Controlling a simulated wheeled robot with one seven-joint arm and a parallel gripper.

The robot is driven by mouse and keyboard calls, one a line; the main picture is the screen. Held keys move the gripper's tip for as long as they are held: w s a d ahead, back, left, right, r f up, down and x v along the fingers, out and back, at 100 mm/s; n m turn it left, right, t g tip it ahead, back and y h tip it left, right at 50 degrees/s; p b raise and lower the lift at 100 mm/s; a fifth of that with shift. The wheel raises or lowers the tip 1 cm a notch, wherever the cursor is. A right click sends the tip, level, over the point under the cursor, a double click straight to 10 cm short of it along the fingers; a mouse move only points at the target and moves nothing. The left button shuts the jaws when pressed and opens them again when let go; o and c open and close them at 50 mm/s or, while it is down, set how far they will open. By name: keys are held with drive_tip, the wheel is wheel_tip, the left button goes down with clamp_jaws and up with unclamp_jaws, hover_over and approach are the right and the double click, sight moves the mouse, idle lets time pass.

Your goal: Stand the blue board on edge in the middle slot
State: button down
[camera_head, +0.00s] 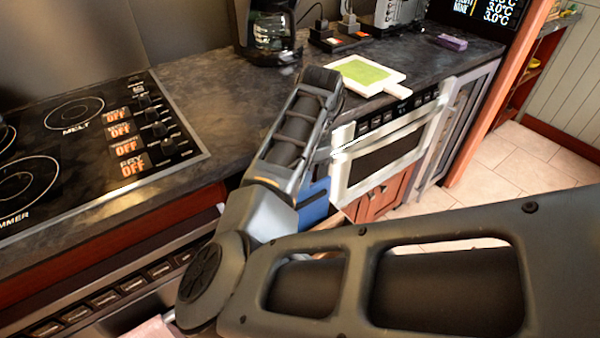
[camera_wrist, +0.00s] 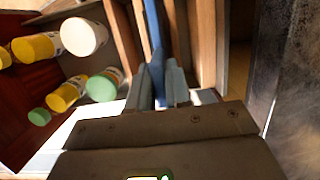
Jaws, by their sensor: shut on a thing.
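The blue board (camera_head: 314,203) shows in the head view beside the counter front, partly hidden behind my arm. In the wrist view the blue board (camera_wrist: 154,40) is seen edge-on, as a thin strip running away from me. My gripper (camera_wrist: 159,85) is shut on it, one finger on each side. Wooden dividers stand on both sides of the board, one on the left (camera_wrist: 124,35) and others on the right (camera_wrist: 203,45), with slots between them. The board lines up with a gap between dividers. I cannot tell how deep it sits. My gripper's fingers are hidden in the head view.
Several bottles, one with a white lid (camera_wrist: 84,36), lie in a reddish compartment left of the dividers. The dark counter edge (camera_wrist: 278,60) runs close on the right. A cooktop (camera_head: 90,140), coffee maker (camera_head: 268,30) and green-topped board (camera_head: 365,75) are on the counter.

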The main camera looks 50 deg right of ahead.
drive_tip(key=shift+f, duration=0.1)
idle(0.3)
drive_tip(key=c, duration=1)
unclamp_jaws()
drive_tip(key=shift+o, duration=0.5)
drive_tip(key=o, duration=0.5)
drive_tip(key=shift+a+p+v, duration=0.25)
drive_tip(key=shift+p+v, duration=0.85)
drive_tip(key=shift+v, duration=0.05)
drive_tip(key=shift+a+p+v, duration=0.25)
drive_tip(key=shift+p+v, duration=0.85)
drive_tip(key=shift+v, duration=0.05)
drive_tip(key=shift+a+p+v, duration=0.2)
drive_tip(key=shift+p+v, duration=0.9)
drive_tip(key=shift+v, duration=0.05)
drive_tip(key=shift+w, duration=0.2)
drive_tip(key=shift+d, duration=0.1)
